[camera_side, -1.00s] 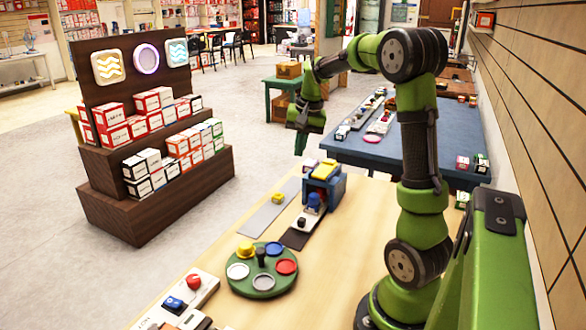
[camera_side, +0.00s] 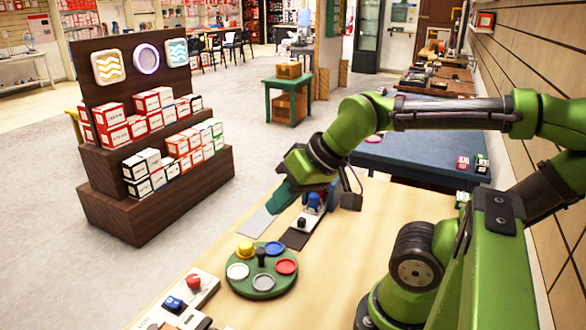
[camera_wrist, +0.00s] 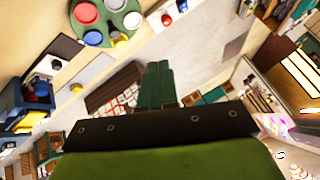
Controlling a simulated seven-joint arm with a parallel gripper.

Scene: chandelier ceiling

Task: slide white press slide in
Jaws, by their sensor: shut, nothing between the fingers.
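The press is a blue block (camera_wrist: 14,88) at the left edge of the wrist view. In the side view my gripper (camera_side: 281,199) hides much of it. Its white slide (camera_side: 302,227), topped by a black knob, sticks out at the front, with a blue knob (camera_side: 314,200) just behind; the slide also shows in the wrist view (camera_wrist: 42,72). My gripper is shut and empty, its green fingers (camera_wrist: 159,84) together. In the side view it overlaps the left side of the press; I cannot tell whether they touch.
A green round tray (camera_side: 262,287) with coloured discs stands in front of the press. A dark mat (camera_side: 295,240) lies under the slide, and a grey strip (camera_side: 257,224) lies to its left.

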